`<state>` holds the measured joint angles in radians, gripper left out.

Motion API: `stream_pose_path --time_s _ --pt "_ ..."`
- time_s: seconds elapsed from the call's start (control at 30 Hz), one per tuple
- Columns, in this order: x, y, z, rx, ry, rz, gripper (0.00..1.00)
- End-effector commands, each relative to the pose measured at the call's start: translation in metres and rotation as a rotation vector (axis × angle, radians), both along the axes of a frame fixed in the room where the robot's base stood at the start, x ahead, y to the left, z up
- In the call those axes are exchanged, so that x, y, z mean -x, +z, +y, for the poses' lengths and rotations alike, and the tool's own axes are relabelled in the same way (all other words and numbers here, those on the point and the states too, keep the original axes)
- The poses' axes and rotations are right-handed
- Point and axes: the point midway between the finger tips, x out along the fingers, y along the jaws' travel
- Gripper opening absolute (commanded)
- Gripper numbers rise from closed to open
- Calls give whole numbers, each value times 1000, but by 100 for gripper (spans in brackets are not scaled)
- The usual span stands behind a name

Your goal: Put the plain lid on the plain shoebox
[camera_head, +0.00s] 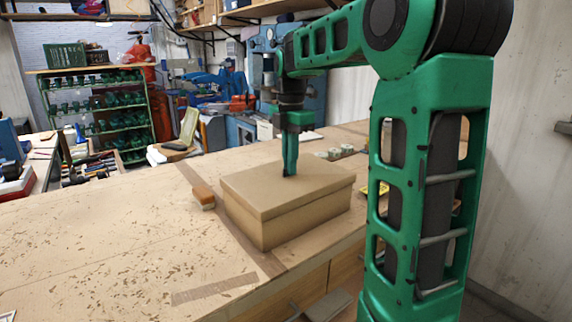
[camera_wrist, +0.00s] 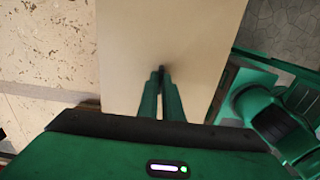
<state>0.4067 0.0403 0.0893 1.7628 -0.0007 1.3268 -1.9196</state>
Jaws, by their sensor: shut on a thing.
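The plain lid (camera_head: 245,184) is tan cardboard and lies level over the plain shoebox (camera_head: 300,222), which stands on the workbench. The lid's edges line up closely with the box walls, and I see no clear gap. My gripper (camera_head: 289,174) points straight down at the middle of the lid's top. In the wrist view my gripper (camera_wrist: 161,72) has its fingers close together, shut on a small dark part at the centre of the lid (camera_wrist: 190,35). The fingers hide most of that part. The inside of the box is hidden.
A brown brush-like block (camera_head: 203,194) lies on the workbench (camera_head: 100,225) just left of the box. Small rolls (camera_head: 335,153) lie behind it. A flat strip (camera_head: 213,288) lies near the front edge. The bench's left part is clear apart from scraps.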

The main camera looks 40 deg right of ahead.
Motion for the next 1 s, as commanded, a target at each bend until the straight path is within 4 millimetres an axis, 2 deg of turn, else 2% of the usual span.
stream_pose_path --time_s 0.97,1.0 --pt "0 -14 0 0 0 0 0" --pt "0 -14 0 0 0 0 15"
